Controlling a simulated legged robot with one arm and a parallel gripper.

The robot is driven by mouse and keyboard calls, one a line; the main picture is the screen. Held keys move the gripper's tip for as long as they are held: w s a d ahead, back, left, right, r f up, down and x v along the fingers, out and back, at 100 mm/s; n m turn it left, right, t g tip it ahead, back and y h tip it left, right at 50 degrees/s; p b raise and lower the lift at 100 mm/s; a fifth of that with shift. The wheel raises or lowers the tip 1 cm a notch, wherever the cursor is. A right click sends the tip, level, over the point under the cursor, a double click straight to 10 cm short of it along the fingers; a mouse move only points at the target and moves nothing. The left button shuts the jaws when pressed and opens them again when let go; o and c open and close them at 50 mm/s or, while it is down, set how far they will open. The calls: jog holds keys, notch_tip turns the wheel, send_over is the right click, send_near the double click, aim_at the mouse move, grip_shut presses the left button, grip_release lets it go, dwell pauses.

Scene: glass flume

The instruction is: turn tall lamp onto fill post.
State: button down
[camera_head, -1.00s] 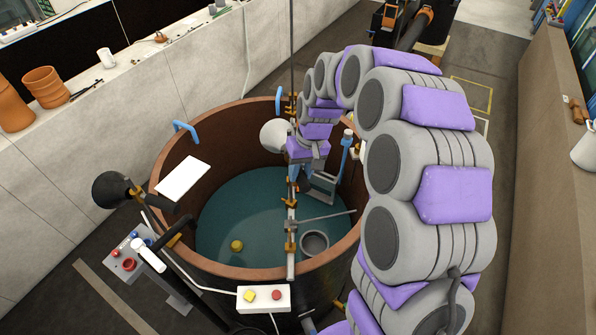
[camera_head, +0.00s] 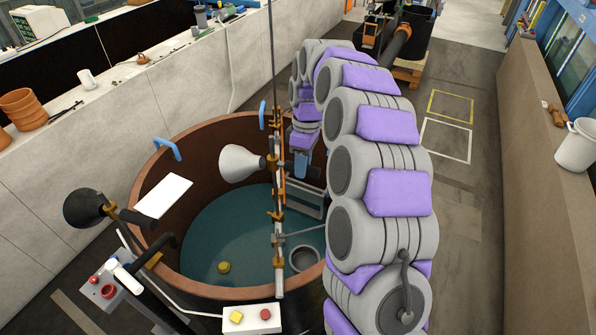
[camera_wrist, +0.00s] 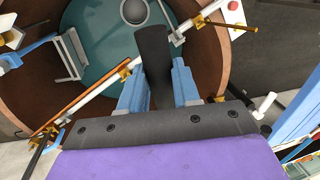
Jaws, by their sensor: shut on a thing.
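The tall lamp has a pale cone head (camera_head: 241,163) and a dark body, and sits on the thin tall pole (camera_head: 272,80) at the tub. Its cone points left over the water. My gripper (camera_head: 300,163) is just right of the pole, its tips partly hidden. In the wrist view, my blue jaws (camera_wrist: 158,88) are closed around a dark cylinder (camera_wrist: 153,50), apparently the lamp's handle. No post is clearly marked as the fill post; a dark bent pipe (camera_head: 165,243) stands at the tub's left rim.
The brown round tub (camera_head: 200,135) holds water with a yellow float (camera_head: 223,267). A black-headed lamp (camera_head: 84,207) and a white panel (camera_head: 164,195) are at its left. A button box (camera_head: 251,318) is at the front. Open floor lies right of my arm.

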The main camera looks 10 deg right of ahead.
jog(key=shift+w+d+r+n+h+p, duration=0.15)
jog(key=shift+w+n+h+p, duration=0.15)
jog(key=shift+w+n, duration=0.8)
jog(key=shift+w+d+n+h+p, duration=0.15)
jog(key=shift+w+n+p, duration=0.15)
jog(key=shift+w+n, duration=0.75)
jog(key=shift+w+d+r+n+h+p, duration=0.1)
jog(key=shift+w+n+h+p, duration=0.4)
jog(key=shift+n, duration=1.05)
jog(key=shift+w+y, duration=0.2)
jog(key=shift+y, duration=0.05)
jog(key=c, duration=0.8)
grip_release()
jog(key=shift+f, duration=0.15)
notch_tip(320, 180, up, 7)
jog(key=w+p, duration=0.1)
jog(key=p, duration=0.1)
jog(key=shift+w+a+r+p, duration=0.15)
jog(key=shift+w+r+p, duration=0.05)
jog(key=shift+p, duration=0.1)
